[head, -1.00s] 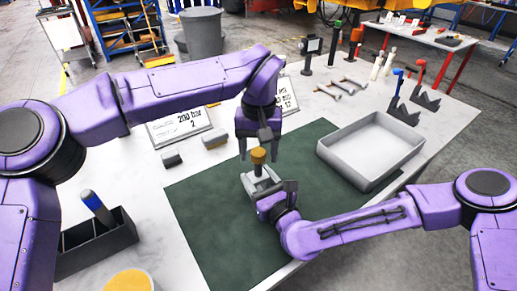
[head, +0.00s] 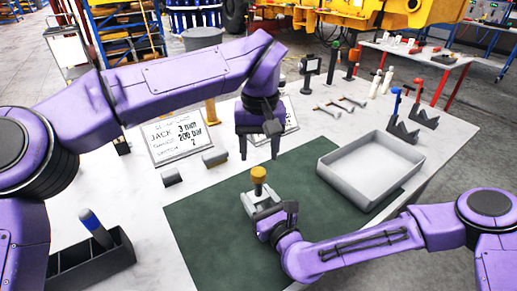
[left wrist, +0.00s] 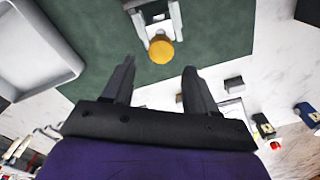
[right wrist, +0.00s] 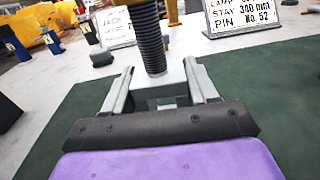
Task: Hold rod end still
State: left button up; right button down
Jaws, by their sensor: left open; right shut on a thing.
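The rod end is a grey, fork-like metal piece (head: 257,199) on the green mat (head: 215,245), with a yellow-orange cap (head: 258,174) on top. My right gripper (head: 265,212) is shut on the grey piece from the near side. In the right wrist view, its fingers flank the grey block (right wrist: 168,78), and a dark ridged rod (right wrist: 150,38) stands up from it. My left gripper (head: 260,155) is open and empty, above and beyond the cap, apart from it. In the left wrist view, the cap (left wrist: 160,51) shows beyond the open fingers.
A grey tray (head: 330,170) stands to the right, partly on the mat. A dark bin (head: 100,262) with a blue-handled tool is at left. Front mat is clear.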

pick_arm(q)
jog(key=n, duration=0.5)
jog(key=shift+r+n, duration=0.25)
jog(key=shift+n, duration=0.05)
jog(key=n, duration=0.6)
jog(key=shift+r, duration=0.25)
jog(key=n, duration=0.6)
jog(key=shift+r+n, duration=0.2)
jog(key=shift+n, duration=0.1)
jog(key=n, duration=0.6)
jog(key=shift+r, duration=0.1)
jog(key=n, duration=0.6)
jog(key=shift+r, duration=0.1)
jog(key=n, duration=1.1)
jog(key=shift+n, duration=0.4)
jog(key=n, duration=0.4)
jog(key=shift+n, duration=0.4)
jog(key=shift+a, duration=0.1)
